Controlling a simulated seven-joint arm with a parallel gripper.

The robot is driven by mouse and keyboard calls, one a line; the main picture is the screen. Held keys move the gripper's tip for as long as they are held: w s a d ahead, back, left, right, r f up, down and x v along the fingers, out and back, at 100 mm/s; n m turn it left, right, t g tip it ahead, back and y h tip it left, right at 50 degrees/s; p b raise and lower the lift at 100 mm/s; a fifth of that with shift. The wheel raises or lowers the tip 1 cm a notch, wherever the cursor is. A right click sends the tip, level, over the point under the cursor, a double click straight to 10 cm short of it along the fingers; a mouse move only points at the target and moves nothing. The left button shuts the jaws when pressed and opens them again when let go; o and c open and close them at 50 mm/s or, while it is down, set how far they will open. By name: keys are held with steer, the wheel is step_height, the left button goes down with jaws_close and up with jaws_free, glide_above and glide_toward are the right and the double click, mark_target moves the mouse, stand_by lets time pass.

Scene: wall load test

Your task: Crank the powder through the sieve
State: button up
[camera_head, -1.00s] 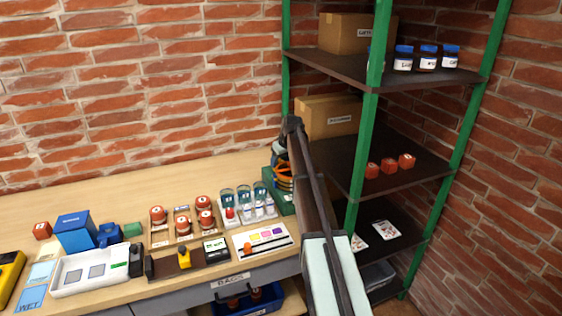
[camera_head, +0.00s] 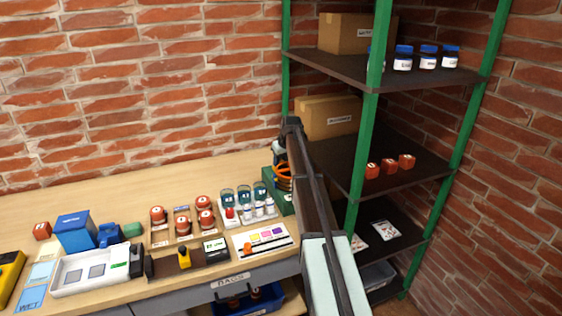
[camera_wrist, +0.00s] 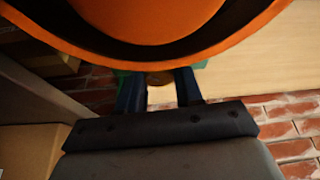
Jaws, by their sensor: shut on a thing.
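The sieve device stands at the right end of the bench, with a green base (camera_head: 280,197) and orange rings (camera_head: 284,177). My arm hides part of it in the head view. In the wrist view, a large orange bowl-like ring (camera_wrist: 150,18) with a dark rim fills the top. Below it, my gripper (camera_wrist: 160,84) has its two dark blue fingers on either side of a small brown knob (camera_wrist: 159,78), which looks like the crank handle. The fingers are shut on it. The powder is not visible.
A green-posted shelf (camera_head: 365,140) stands close on the right, with boxes, red blocks and blue-capped jars (camera_head: 428,57). Left of the sieve are a rack of small vials (camera_head: 245,205), a colour card (camera_head: 264,239), red-lidded jars (camera_head: 184,218) and a white tray (camera_head: 90,270).

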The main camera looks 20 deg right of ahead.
steer(key=m+h, duration=0.1)
steer(key=m, duration=0.1)
steer(key=m+h, duration=0.1)
steer(key=m, duration=0.2)
steer(key=shift+a+m, duration=0.2)
steer(key=shift+m, duration=0.1)
steer(key=m+h, duration=0.1)
steer(key=m, duration=0.2)
steer(key=m+g+h, duration=0.1)
steer(key=m, duration=0.2)
steer(key=shift+w+a+g, duration=0.1)
steer(key=shift+w+g, duration=0.1)
steer(key=shift+g, duration=0.1)
steer(key=m+g, duration=0.1)
steer(key=m, duration=0.2)
steer(key=m+g+h, duration=0.1)
steer(key=m, duration=0.2)
steer(key=shift+w+m, duration=0.15)
steer(key=shift+m, duration=0.25)
steer(key=m+g, duration=0.1)
steer(key=m, duration=0.1)
steer(key=m+g, duration=0.1)
steer(key=m, duration=0.2)
steer(key=shift+m+g, duration=0.3)
steer(key=o, duration=1)
steer(key=shift+w, duration=0.1)
